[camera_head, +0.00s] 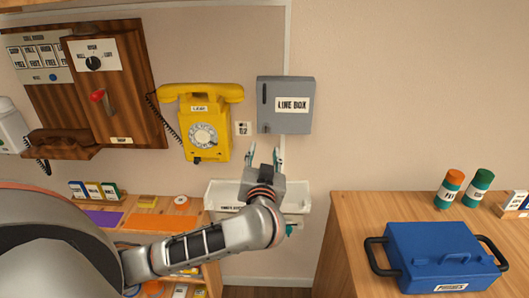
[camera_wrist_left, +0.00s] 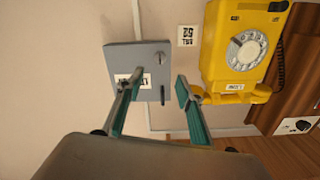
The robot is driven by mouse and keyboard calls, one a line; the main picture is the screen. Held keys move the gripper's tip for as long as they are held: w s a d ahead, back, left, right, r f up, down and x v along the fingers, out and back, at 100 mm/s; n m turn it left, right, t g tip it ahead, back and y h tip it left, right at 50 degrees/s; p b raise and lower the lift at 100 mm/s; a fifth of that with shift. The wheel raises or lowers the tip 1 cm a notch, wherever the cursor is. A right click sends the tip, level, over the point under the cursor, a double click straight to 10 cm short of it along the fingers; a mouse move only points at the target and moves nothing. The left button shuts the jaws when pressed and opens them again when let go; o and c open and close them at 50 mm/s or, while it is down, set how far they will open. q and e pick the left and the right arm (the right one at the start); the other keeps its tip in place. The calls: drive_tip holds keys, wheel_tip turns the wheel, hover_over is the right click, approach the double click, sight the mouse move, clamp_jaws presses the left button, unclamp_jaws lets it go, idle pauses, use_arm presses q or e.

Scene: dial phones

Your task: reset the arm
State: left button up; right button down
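My left arm comes in from the left in the head view and reaches up toward the wall. Its left gripper (camera_head: 264,153) is open and empty, with the fingers pointing at the wall below the grey line box (camera_head: 286,119) and right of the yellow dial phone (camera_head: 205,125). In the left wrist view, the two teal-padded fingers (camera_wrist_left: 155,92) stand apart with nothing between them. I cannot make out my right gripper.
A white wall tray (camera_head: 222,194) lies behind the left gripper. On the right counter (camera_head: 350,222) stand a blue toolbox (camera_head: 440,248), an orange-topped can (camera_head: 449,188) and a green-topped can (camera_head: 477,187).

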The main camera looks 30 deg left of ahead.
use_arm(q)
drive_tip(key=shift+r, duration=0.1)
drive_tip(key=s+d+r+m+t+h, duration=0.25)
drive_tip(key=s+d+t, duration=0.25)
drive_tip(key=d+t, duration=0.25)
drive_tip(key=s+d+f+m+g+h, duration=0.25)
drive_tip(key=d+f+m+h, duration=0.55)
drive_tip(key=f+h, duration=0.45)
drive_tip(key=s+f+n+g+y, duration=0.1)
drive_tip(key=s+f+g, duration=0.2)
drive_tip(key=f, duration=0.9)
drive_tip(key=s+d+f+n+g+y, duration=0.1)
drive_tip(key=s+f+g, duration=0.3)
drive_tip(key=s+f, duration=0.4)
wheel_tip(320, 180, down, 5)
drive_tip(key=shift+s+f+g, duration=0.1)
drive_tip(key=shift+s+g, duration=0.15)
drive_tip(key=shift+g, duration=0.05)
drive_tip(key=s+f, duration=0.1)
drive_tip(key=f, duration=0.1)
drive_tip(key=s+a+f+g+y, duration=0.1)
drive_tip(key=s+f, duration=0.1)
drive_tip(key=s+a+f+n+g, duration=0.1)
drive_tip(key=s, duration=0.1)
drive_tip(key=shift+a+f, duration=0.25)
drive_tip(key=shift+f, duration=0.15)
drive_tip(key=shift+c, duration=0.4)
